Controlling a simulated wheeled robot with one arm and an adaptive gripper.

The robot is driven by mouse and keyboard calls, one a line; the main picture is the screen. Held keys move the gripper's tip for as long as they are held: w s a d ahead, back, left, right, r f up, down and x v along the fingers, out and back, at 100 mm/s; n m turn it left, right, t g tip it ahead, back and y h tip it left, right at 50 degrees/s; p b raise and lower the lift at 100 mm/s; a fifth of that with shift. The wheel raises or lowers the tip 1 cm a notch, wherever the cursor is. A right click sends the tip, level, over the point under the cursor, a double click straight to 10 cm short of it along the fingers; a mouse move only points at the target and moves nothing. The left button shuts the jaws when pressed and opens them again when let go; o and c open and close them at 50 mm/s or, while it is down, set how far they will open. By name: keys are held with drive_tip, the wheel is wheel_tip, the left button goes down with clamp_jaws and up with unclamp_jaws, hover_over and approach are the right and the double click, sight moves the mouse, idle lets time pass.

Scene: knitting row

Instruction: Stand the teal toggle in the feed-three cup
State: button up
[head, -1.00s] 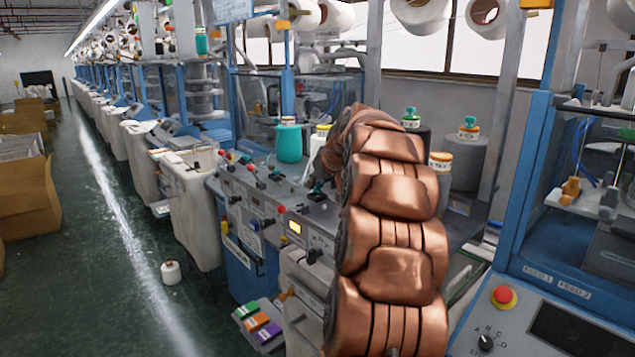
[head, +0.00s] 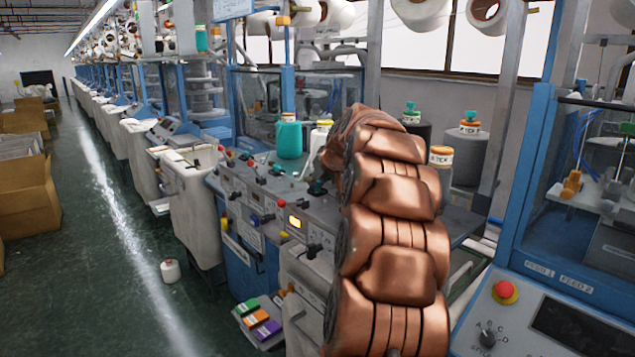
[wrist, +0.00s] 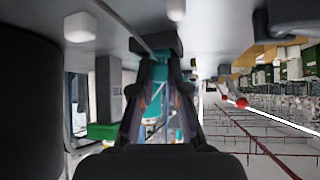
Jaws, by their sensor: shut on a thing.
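My gripper is hidden behind my copper arm in the head view. In the wrist view its two dark fingers (wrist: 160,88) point away and are closed on a teal piece, which I take for the teal toggle (wrist: 157,74); only part of it shows between them. In the head view a small dark teal piece (head: 317,187) shows at the left edge of my arm, over the machine's grey top; I cannot tell if it is the same one. I cannot make out a cup marked feed three. FEED 1 and FEED 2 labels (head: 558,276) are on the right machine.
A teal cone (head: 289,139) and a pale yellow-topped cone (head: 320,138) stand behind the control panel. Teal-topped containers (head: 468,150) stand right of my arm. A red stop button (head: 505,292) is at right. The aisle floor is mostly clear.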

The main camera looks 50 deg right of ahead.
drive_tip(key=shift+f, duration=0.45)
drive_tip(key=o, duration=0.8)
drive_tip(key=shift+a+f, duration=0.1)
drive_tip(key=shift+f, duration=0.2)
drive_tip(key=shift+c, duration=0.2)
drive_tip(key=shift+s, duration=0.1)
drive_tip(key=shift+r, duration=0.1)
drive_tip(key=v, duration=1.2)
drive_tip(key=shift+r, duration=0.4)
